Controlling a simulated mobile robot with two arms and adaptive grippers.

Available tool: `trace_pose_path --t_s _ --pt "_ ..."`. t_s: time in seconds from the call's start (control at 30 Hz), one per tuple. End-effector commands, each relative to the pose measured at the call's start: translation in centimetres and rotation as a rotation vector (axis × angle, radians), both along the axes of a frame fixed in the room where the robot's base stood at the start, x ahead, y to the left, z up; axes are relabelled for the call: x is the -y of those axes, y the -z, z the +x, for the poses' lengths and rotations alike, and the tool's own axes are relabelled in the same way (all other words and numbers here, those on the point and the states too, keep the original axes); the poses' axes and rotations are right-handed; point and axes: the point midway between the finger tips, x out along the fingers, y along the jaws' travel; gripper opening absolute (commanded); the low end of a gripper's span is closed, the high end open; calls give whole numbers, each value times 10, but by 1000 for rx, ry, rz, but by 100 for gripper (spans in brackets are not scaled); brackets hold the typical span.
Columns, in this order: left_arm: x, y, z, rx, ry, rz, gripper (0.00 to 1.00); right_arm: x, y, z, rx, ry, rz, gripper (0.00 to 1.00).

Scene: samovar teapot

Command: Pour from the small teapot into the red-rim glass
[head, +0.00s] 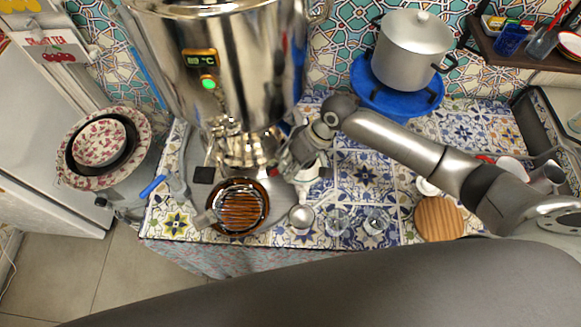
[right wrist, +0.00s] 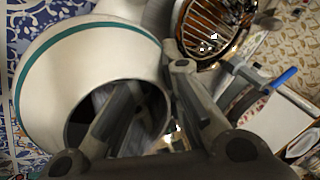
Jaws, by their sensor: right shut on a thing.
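My right gripper (head: 297,158) is beside the samovar's tap, shut on the small teapot (right wrist: 55,85). The teapot is white with a teal band and fills the left of the right wrist view; the fingers (right wrist: 150,95) lie at its dark opening. I cannot tell whether that opening is its mouth or its handle loop. In the head view the gripper mostly hides the teapot. Two small clear glasses (head: 336,222) (head: 376,221) stand near the table's front edge. I cannot make out which glass has a red rim. My left gripper is not in view.
The steel samovar (head: 230,60) stands behind a round slatted tray (head: 238,208), also in the right wrist view (right wrist: 215,30). A wooden board (head: 438,219) is at right. A pot (head: 412,50) stands behind on blue.

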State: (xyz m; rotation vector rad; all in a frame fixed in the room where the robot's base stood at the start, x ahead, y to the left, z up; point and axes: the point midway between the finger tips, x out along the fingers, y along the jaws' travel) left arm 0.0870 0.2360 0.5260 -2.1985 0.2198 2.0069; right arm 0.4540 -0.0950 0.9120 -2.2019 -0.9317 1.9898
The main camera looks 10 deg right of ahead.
Motion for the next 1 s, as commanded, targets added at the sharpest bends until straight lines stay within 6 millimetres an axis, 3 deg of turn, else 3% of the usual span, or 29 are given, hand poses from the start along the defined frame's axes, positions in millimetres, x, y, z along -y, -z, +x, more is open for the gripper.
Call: trace_pose_path --t_s 1.0 --pt "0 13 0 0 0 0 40 -1 -19 -1 201 -1 -52 0"
